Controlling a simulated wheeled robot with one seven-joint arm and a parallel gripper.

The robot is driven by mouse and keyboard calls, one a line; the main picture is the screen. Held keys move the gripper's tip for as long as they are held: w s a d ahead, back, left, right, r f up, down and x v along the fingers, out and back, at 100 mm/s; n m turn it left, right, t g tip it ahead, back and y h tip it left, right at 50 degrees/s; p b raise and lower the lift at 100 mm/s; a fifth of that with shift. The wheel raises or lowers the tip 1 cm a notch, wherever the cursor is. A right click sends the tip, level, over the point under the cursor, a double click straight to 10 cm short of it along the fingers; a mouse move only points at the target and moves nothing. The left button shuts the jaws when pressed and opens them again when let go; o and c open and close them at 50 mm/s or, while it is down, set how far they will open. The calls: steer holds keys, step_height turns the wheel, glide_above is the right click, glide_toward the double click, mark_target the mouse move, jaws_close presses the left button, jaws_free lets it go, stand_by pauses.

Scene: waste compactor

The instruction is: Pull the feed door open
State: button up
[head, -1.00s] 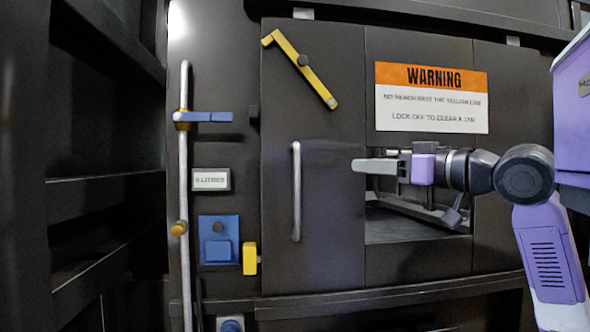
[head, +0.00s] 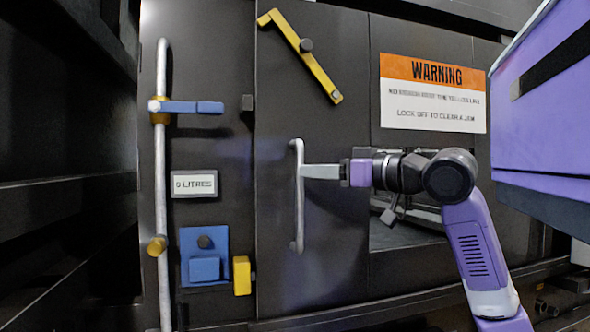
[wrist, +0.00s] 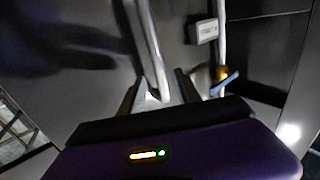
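The feed door (head: 325,240) is a dark panel that looks closed, with a pale vertical bar handle (head: 298,200) near its left edge. A yellow bar (head: 301,58) sits tilted on a dark pivot at its top. My gripper (head: 304,171) is at the upper half of the handle, reaching in from the right. In the wrist view my two fingers (wrist: 157,90) are apart, with the handle (wrist: 147,45) running down between them. I cannot tell whether either finger touches it.
Left of the door stand a long pale vertical rod (head: 161,200) with a blue lever (head: 194,107), a small label (head: 194,184), a blue box (head: 204,256) and a yellow block (head: 242,275). A warning sign (head: 433,92) and a dark opening (head: 400,234) are to the right.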

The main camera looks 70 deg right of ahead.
steer(key=shift+p+x, duration=0.45)
steer(key=shift+x, duration=2.25)
jaws_close()
